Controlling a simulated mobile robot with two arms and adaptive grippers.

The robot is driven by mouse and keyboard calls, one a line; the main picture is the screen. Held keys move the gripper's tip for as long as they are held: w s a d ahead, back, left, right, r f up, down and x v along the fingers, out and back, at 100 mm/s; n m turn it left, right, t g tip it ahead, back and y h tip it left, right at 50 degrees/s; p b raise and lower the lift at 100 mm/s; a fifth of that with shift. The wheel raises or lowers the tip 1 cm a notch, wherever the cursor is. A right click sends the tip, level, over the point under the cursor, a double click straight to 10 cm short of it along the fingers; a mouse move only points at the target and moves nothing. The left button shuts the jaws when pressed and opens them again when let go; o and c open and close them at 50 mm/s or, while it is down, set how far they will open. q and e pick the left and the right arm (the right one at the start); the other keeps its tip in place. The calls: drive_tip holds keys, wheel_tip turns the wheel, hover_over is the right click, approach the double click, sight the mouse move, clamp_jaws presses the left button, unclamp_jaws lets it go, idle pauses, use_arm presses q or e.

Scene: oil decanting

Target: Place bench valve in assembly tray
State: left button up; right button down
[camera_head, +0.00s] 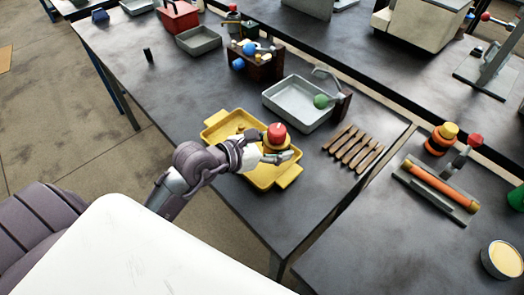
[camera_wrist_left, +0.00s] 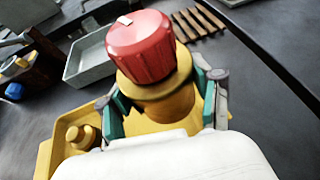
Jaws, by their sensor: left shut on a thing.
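The bench valve (camera_head: 277,134) has a red knob on a yellow-brass body. My left gripper (camera_head: 277,152) is shut on it and holds it upright at or above the right part of the yellow assembly tray (camera_head: 286,177). In the left wrist view the red knob (camera_wrist_left: 139,45) stands above the green-padded fingers (camera_wrist_left: 160,112), which sit on both sides of the brass body. Whether the valve's base touches the tray is hidden by the gripper. A small brass part (camera_wrist_left: 80,136) lies in the tray's left part. My right gripper is not in view.
A grey tray (camera_head: 270,98) with a green-ball fixture (camera_head: 322,101) stands behind the yellow tray. Several brown strips (camera_head: 353,148) lie to the right. A wooden block with blue balls (camera_head: 262,68) stands farther back. The table's front right is bare.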

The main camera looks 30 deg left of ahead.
use_arm(q)
drive_tip(key=a, duration=0.1)
drive_tip(key=a+f, duration=0.1)
drive_tip(key=shift+w+a+f, duration=0.3)
drive_tip(key=shift+w, duration=0.05)
drive_tip(key=shift+w+a+f, duration=0.15)
drive_tip(key=shift+a+f, duration=0.2)
drive_tip(key=shift+f, duration=1.85)
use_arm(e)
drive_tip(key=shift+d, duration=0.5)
use_arm(q)
drive_tip(key=shift+f, duration=0.15)
drive_tip(key=o, duration=1.5)
drive_tip(key=shift+o, duration=0.2)
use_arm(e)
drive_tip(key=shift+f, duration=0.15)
